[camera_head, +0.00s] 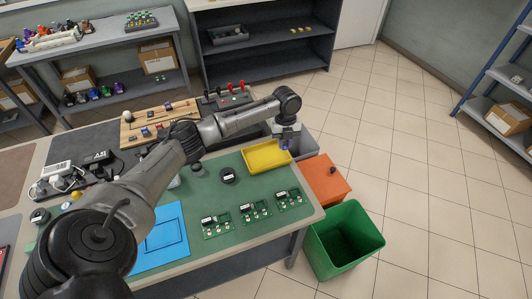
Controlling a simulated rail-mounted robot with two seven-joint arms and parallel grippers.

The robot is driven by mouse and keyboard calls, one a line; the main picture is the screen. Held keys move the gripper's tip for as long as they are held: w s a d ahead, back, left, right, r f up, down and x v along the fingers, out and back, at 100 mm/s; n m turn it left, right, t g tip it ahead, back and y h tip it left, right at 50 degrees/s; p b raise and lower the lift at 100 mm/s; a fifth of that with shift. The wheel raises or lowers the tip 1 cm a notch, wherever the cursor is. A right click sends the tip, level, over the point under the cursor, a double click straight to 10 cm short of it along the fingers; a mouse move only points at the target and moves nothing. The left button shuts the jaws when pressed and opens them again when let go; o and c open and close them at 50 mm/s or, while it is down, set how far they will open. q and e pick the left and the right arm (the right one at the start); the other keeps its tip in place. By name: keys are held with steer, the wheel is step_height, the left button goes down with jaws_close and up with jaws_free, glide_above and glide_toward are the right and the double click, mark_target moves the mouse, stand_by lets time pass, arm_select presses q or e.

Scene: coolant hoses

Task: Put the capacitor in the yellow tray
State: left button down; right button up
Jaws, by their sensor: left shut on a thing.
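The yellow tray (266,158) lies on the green mat at the table's right side, and it looks empty. My left arm reaches across the table from the lower left. Its gripper (285,145) points down over the tray's upper right edge, shut on a small blue and dark thing, likely the capacitor (285,147). The fingers hide most of it. I cannot tell whether it touches the tray. My right gripper is out of view.
A blue mat (163,240) is at the left. An orange box (325,180) and a green bin (345,240) stand right of the table.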

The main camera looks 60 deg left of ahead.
arm_select(q)
steer(key=b, duration=0.1)
glide_above(266, 158)
steer(key=f, duration=0.4)
steer(key=shift+w+a+f, duration=0.1)
steer(key=shift+a+f, duration=0.1)
steer(key=shift+a, duration=0.1)
steer(key=shift+f+b, duration=0.45)
steer(key=shift+f, duration=1.5)
steer(key=shift+f, duration=0.1)
steer(key=shift+f, duration=0.1)
steer(key=c, duration=1)
jaws_free()
steer(key=r, duration=0.4)
steer(key=a+r+p, duration=0.1)
steer(key=r, duration=0.3)
steer(key=r+p, duration=0.1)
steer(key=r, duration=0.3)
steer(key=shift+w+a+r, duration=0.15)
steer(key=shift+w+r, duration=0.05)
steer(key=shift+w, duration=0.1)
